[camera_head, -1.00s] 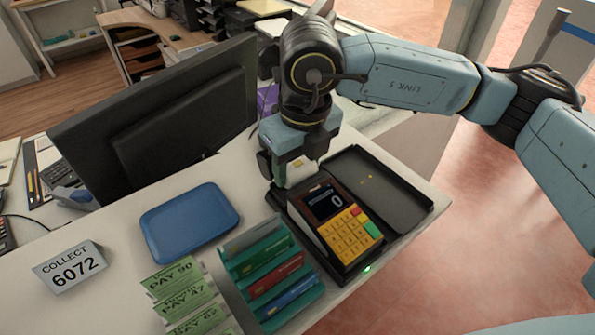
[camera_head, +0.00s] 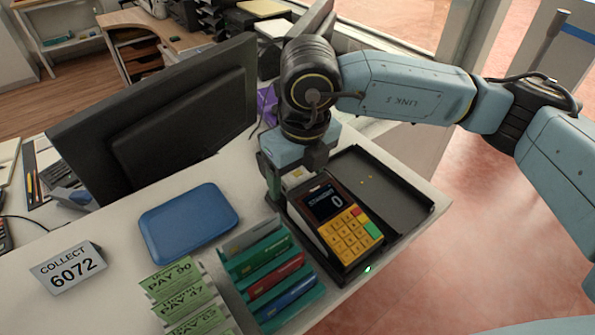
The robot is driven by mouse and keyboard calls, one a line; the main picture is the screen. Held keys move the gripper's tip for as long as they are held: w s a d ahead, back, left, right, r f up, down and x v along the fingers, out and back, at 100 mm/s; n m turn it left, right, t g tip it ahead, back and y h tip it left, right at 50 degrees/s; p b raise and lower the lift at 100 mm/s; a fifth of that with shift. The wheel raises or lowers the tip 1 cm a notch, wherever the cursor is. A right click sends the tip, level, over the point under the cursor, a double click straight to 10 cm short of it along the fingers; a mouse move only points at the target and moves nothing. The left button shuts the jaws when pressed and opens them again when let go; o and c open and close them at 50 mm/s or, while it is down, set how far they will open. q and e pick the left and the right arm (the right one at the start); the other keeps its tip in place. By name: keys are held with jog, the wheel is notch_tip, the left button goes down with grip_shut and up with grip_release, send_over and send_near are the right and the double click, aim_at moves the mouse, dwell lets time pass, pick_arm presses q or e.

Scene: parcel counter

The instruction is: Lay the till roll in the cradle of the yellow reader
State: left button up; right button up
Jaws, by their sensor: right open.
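The yellow reader (camera_head: 349,234) is a dark payment terminal with yellow keys and a small screen showing 0, on the counter at centre right. The till roll (camera_head: 297,178) is a small white piece at the reader's far end, where the cradle is. It is mostly hidden, so I cannot tell fully how it sits. My right gripper (camera_head: 294,180) is open and points down over that end, its fingers on either side of the roll. My left gripper is not in view.
An open black tray or lid (camera_head: 377,190) lies right of the reader. A rack of coloured cards (camera_head: 273,272) stands close on its left. A blue tray (camera_head: 188,222), green PAY slips (camera_head: 180,295), a COLLECT 6072 sign (camera_head: 68,268) and a monitor (camera_head: 160,120) are further left.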

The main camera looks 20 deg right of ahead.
notch_tip(320, 180, up, 12)
jog(key=s, duration=0.1)
jog(key=shift+s+d+p, duration=0.2)
jog(key=shift+d+p, duration=0.05)
jog(key=shift+p, duration=0.05)
jog(key=shift+r, duration=0.1)
